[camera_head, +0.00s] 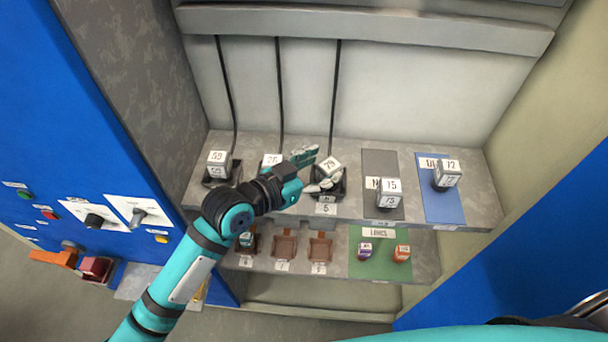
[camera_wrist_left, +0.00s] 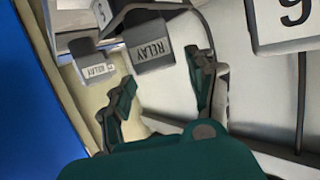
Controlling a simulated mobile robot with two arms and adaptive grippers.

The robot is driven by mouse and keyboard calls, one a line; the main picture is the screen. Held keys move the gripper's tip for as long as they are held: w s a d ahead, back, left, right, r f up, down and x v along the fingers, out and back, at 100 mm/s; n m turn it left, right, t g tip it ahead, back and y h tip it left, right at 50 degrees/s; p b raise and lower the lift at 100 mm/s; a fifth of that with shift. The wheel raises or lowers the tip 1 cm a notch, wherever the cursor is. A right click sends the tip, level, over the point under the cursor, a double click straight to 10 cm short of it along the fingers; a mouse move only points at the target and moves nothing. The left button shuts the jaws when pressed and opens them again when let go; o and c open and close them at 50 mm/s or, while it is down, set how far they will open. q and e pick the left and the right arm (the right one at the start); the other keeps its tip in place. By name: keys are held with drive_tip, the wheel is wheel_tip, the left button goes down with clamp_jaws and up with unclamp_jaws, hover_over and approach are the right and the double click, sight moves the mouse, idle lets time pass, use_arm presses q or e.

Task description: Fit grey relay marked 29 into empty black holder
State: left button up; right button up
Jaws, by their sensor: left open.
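The relay marked 29 (camera_head: 329,166) has a white numbered top and sits at a tilt over the black holder (camera_head: 341,190) above label 5. I cannot tell whether it is fully seated. My left gripper (camera_head: 312,172) is open beside it on its left, with one finger behind and one in front. I cannot tell which relay that is. My right gripper is not in view.
A relay marked 59 (camera_head: 218,160) stands in the left holder, and one marked 26 (camera_head: 270,160) is partly hidden by my arm. Relays 15 (camera_head: 390,190) and 12 (camera_head: 447,172) stand right, by a grey mat (camera_head: 379,160) and blue mat (camera_head: 440,205). Brown sockets (camera_head: 320,246) line the lower shelf.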

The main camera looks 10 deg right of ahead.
use_arm(q)
drive_tip(key=v, duration=0.5)
drive_tip(key=shift+b, duration=0.35)
